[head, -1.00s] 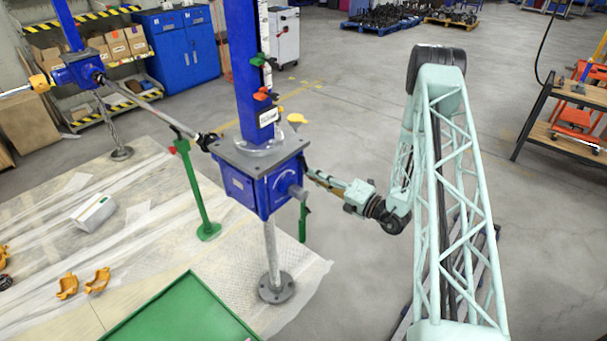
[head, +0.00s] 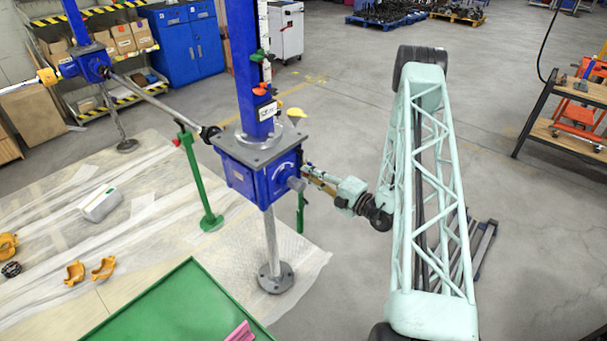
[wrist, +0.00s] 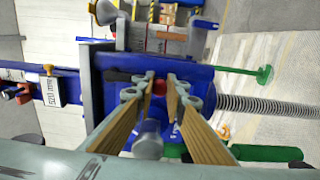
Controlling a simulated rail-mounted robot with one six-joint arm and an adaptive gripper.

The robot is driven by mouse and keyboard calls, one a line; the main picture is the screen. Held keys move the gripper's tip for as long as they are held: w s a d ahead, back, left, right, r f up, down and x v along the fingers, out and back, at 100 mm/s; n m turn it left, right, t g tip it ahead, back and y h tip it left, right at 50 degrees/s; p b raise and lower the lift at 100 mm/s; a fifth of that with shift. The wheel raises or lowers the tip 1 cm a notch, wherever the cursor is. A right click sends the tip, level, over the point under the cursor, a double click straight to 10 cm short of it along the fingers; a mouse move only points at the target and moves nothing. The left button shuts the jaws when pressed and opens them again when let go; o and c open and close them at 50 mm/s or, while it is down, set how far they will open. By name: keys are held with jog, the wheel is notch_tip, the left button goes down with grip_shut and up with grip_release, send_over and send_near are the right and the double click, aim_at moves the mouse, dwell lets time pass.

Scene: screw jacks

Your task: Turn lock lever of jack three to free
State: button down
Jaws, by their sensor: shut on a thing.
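The nearest screw jack has a blue gearbox (head: 248,180) under a grey plate, on a steel screw with a round foot. My gripper (head: 307,171) is at the right side of this gearbox in the head view; its fingertips are small there. In the wrist view my gripper (wrist: 160,82) reaches over the blue housing (wrist: 112,75), with its fingers close together. A small red part (wrist: 159,88), seemingly the lock lever, shows between the fingertips, and the gripper is shut on it. The fingers hide most of the lever, so its angle cannot be told.
A shaft (head: 140,84) joins this gearbox to another blue jack (head: 85,64) at the back left. A green stand (head: 200,185) supports the shaft. A green tray (head: 180,305) is in front.

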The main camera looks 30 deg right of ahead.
dwell(0.3)
jog(key=c, duration=2.9)
grip_release()
jog(key=shift+s, duration=0.1)
jog(key=shift+v, duration=5.95)
